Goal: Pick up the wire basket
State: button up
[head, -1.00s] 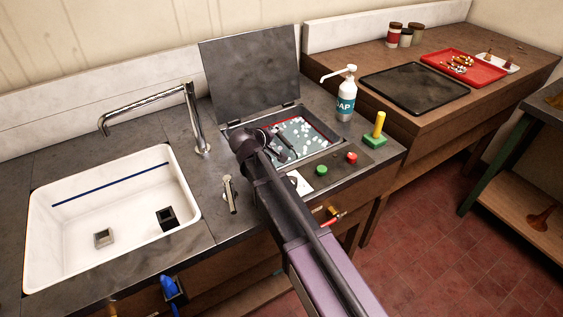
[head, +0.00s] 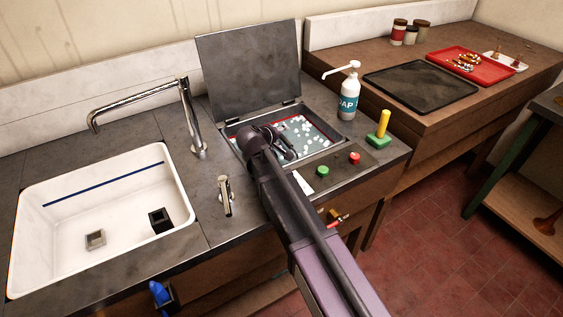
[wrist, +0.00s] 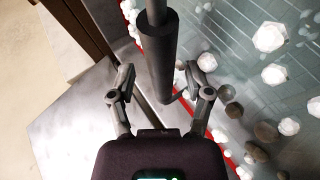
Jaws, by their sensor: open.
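The wire basket (wrist: 215,62) is only partly visible in the wrist view as thin wire mesh under the water, among white bubbles and dark round lumps. A thick dark cylindrical grip (wrist: 158,60), seemingly its handle, stands between my gripper's fingers. My gripper (wrist: 163,82) is open, one finger on each side of this grip, with gaps visible; I cannot tell whether either finger touches it. In the head view my gripper (head: 284,144) is over the open tank (head: 232,130), and my arm hides much of the basket.
The tank's lid (head: 250,70) stands raised behind. A soap bottle (head: 348,97), a green block with a yellow handle (head: 380,130), and green (head: 323,171) and red (head: 355,158) buttons are on the right. A tap (head: 190,115) and white sink (head: 110,215) are left.

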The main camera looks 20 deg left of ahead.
jog(key=shift+a+f, duration=0.1)
jog(key=shift+a, duration=0.05)
grip_shut()
jog(key=shift+r, duration=0.2)
dwell(0.3)
notch_tip(320, 180, up, 10)
jog(key=p, duration=1)
jog(key=shift+f, duration=0.15)
dwell(0.5)
